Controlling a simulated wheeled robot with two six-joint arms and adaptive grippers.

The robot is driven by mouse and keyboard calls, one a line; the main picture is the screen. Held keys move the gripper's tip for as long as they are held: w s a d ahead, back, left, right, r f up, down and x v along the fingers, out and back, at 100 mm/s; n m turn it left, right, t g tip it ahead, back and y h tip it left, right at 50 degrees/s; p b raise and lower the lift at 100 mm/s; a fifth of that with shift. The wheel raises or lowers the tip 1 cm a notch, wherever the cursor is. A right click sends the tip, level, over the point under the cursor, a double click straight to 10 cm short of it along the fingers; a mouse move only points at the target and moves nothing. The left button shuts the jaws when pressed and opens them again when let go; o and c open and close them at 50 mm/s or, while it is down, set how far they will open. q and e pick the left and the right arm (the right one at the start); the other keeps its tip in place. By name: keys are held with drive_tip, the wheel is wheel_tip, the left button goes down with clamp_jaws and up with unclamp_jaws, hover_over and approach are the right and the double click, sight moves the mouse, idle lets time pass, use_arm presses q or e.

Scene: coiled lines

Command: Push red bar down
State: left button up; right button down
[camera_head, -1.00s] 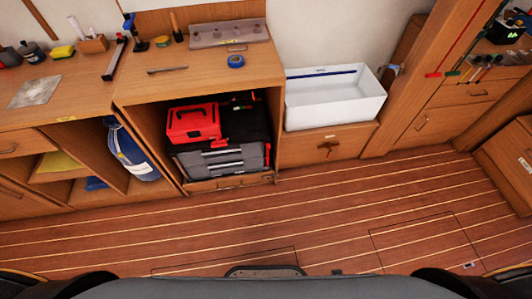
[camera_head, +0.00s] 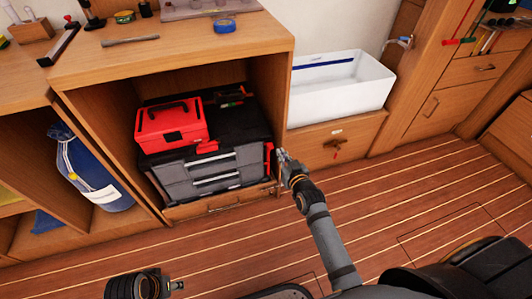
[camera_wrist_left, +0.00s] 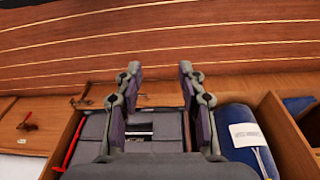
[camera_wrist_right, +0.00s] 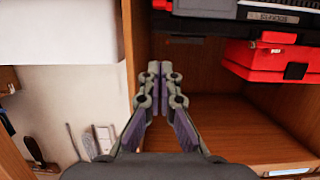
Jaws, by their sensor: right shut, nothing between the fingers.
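A thin red bar (camera_head: 268,157) stands at the right end of a grey drawer toolbox (camera_head: 222,168) in the open cabinet bay. The bar also shows at the left in the left wrist view (camera_wrist_left: 73,138). A red toolbox (camera_head: 172,124) sits on top of the grey one. My right gripper (camera_head: 281,154) is shut and empty, close to the bay's right edge, just right of the red bar. I cannot tell whether it touches anything. In the right wrist view its fingertips (camera_wrist_right: 159,72) are together. My left gripper (camera_wrist_left: 160,72) is open and empty, its fingers wide apart.
A white basin (camera_head: 335,88) stands right of the bay above a drawer with a latch. The bay's wooden right side is close to my right gripper. The plank floor (camera_head: 240,240) in front is clear.

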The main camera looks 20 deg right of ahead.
drive_tip(key=b, duration=0.4)
hover_over(273, 148)
drive_tip(key=s, duration=0.1)
wheel_tip(273, 148, down, 3)
drive_tip(key=f, duration=0.1)
drive_tip(key=f+b, duration=0.1)
drive_tip(key=f, duration=0.1)
drive_tip(key=shift+s+a+f+b, duration=0.2)
drive_tip(key=shift+s+a+b, duration=0.05)
drive_tip(key=shift+a+b, duration=0.05)
use_arm(q)
wheel_tip(273, 148, down, 6)
drive_tip(key=w+d+t+h, duration=0.1)
drive_tip(key=d+t, duration=0.1)
drive_tip(key=t, duration=0.1)
drive_tip(key=shift+w+d, duration=0.15)
drive_tip(key=shift+w, duration=0.15)
drive_tip(key=shift+w+t, duration=0.15)
drive_tip(key=shift+t, duration=0.15)
use_arm(e)
drive_tip(key=shift+f, duration=0.1)
